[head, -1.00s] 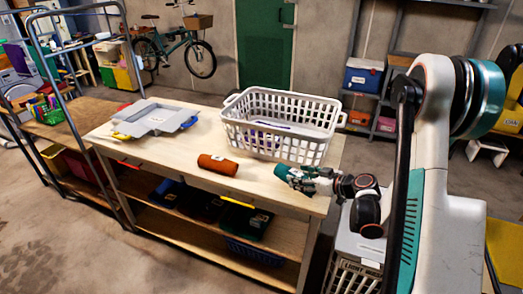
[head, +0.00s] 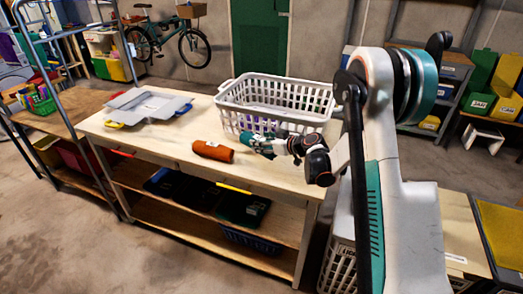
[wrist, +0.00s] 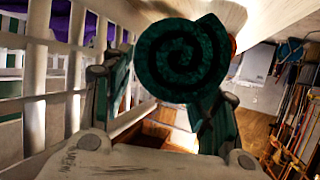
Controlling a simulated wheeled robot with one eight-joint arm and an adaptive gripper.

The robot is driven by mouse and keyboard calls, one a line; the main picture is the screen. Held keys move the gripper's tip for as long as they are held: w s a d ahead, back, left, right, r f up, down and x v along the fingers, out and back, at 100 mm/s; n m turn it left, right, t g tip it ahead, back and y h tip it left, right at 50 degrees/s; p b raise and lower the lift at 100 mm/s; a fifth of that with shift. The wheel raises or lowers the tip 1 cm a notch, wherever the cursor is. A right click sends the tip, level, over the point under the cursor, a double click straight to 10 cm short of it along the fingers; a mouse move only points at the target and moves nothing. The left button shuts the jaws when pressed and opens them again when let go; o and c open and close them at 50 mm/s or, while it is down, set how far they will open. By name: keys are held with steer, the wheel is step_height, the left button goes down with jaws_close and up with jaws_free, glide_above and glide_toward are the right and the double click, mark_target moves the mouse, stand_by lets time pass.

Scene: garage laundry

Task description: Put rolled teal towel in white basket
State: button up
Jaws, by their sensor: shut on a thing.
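The rolled teal towel (head: 250,140) is in my gripper (head: 268,145), in front of the white basket (head: 276,92). In the wrist view the towel's spiral end (wrist: 182,58) shows between the two fingers of my gripper (wrist: 165,95), which is shut on it. The basket's slatted wall (wrist: 38,70) is close on the left in the wrist view. The towel is outside the basket, near its front wall. I cannot tell whether it touches the wall or how far it is above the table.
An orange rolled towel (head: 213,151) lies on the wooden table (head: 150,146) just left of the teal one. Something purple (wrist: 93,25) shows through the basket's slats. The table's front edge is close to my gripper.

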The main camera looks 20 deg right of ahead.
steer(key=shift+w+a, duration=0.3)
steer(key=shift+w, duration=0.1)
steer(key=shift+f+b, duration=0.85)
steer(key=shift+f, duration=0.9)
steer(key=shift+f, duration=0.1)
steer(key=o, duration=1.2)
